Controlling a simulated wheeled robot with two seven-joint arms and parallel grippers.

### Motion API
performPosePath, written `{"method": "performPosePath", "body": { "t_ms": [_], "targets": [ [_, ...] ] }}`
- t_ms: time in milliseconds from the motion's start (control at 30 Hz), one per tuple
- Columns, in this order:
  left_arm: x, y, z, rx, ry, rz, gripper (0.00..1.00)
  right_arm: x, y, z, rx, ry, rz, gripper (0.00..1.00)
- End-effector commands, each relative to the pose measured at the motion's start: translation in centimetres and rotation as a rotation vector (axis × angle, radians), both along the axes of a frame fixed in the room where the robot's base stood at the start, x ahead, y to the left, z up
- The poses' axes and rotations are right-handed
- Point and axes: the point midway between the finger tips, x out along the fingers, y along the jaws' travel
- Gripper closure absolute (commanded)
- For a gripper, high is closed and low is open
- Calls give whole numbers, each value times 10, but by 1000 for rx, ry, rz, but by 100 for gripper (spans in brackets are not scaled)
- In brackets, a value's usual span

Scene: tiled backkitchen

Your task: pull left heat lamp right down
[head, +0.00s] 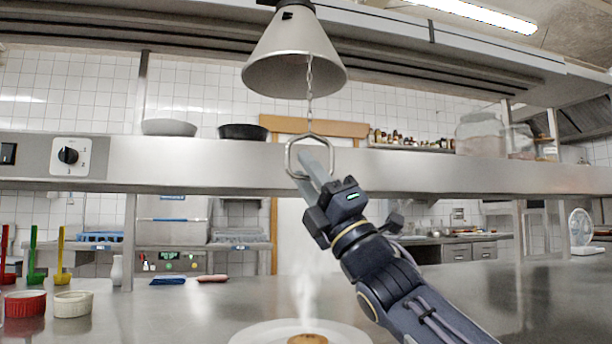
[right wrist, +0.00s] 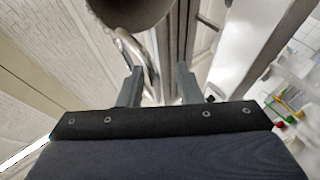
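The heat lamp (head: 292,52) is a grey metal cone hanging from the shelf at the top middle. A thin chain (head: 309,78) hangs from it and ends in a six-sided metal ring (head: 291,152). My right gripper (head: 312,163) reaches up to the ring, its fingers overlapping the ring's lower left part in the head view. In the right wrist view my right gripper (right wrist: 160,88) has its fingers apart. The ring (right wrist: 152,62) shows there as a curved bar close by the left finger, and the lamp's dark shade (right wrist: 130,10) is above. My left gripper is not in view.
A steel shelf (head: 210,165) runs behind the ring, with bowls on it. Below, a white plate (head: 255,335) with steaming food stands on the steel counter (head: 190,305). Red (head: 25,303) and white ramekins (head: 73,303) stand at the left. A knob (head: 68,156) is on the shelf's left.

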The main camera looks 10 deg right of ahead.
Motion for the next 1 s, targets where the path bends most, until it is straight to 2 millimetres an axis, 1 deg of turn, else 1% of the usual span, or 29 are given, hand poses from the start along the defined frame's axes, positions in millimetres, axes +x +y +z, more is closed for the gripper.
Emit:
{"method": "performPosePath", "body": {
  "t_ms": [33,133,300,400,533,1000],
  "targets": [
    [0,0,-5,0,0,0,64,-4,-4,-7,0,1,-2,68],
    [0,0,-11,0,0,0,64,-13,-11,-21,1,1,-3,68],
    [0,0,-16,0,0,0,64,-27,-22,-42,1,1,-3,68],
    [0,0,-17,0,0,0,64,-32,-27,-51,0,2,-2,68],
    [0,0,-18,0,0,0,64,-36,-29,-56,0,1,-2,68],
    [0,0,-18,0,0,0,64,-36,-29,-56,0,1,-2,68]
  ]
}}
